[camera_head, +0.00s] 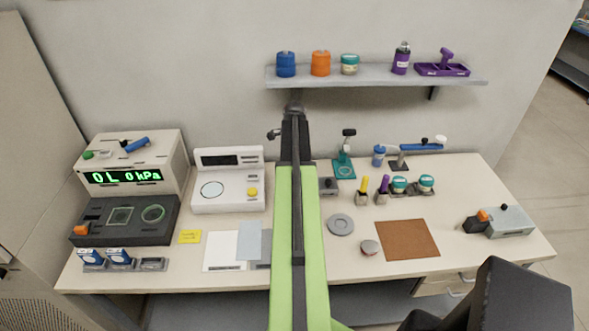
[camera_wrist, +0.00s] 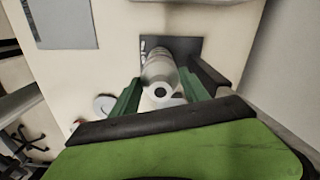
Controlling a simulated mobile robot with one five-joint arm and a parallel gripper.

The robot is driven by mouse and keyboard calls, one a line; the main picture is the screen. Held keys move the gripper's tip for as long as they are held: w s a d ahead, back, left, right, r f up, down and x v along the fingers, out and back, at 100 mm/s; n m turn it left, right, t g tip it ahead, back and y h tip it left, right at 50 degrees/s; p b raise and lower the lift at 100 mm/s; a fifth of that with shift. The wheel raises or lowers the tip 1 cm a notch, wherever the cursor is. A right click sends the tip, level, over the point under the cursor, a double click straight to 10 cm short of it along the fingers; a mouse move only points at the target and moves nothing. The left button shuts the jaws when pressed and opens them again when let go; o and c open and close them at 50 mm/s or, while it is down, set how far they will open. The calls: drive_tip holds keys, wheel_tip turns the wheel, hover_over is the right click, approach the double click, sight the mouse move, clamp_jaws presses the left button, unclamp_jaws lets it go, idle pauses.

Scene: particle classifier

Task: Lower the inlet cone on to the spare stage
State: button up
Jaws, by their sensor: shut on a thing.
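A flat grey disc (camera_head: 340,224), perhaps the spare stage, lies on the table in the head view. A pale disc also shows left of my fingers in the wrist view (camera_wrist: 103,105). My arm hides the gripper in the head view.
A white instrument (camera_head: 228,180) and a pressure display unit (camera_head: 133,165) stand farther left. A shelf (camera_head: 375,76) hangs above.

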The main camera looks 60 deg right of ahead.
drive_tip(key=shift+f, duration=0.1)
drive_tip(key=o, duration=1.7)
drive_tip(key=shift+c, duration=0.2)
wheel_tip(320, 180, up, 17)
drive_tip(key=p, duration=1.7)
drive_tip(key=shift+r, duration=0.2)
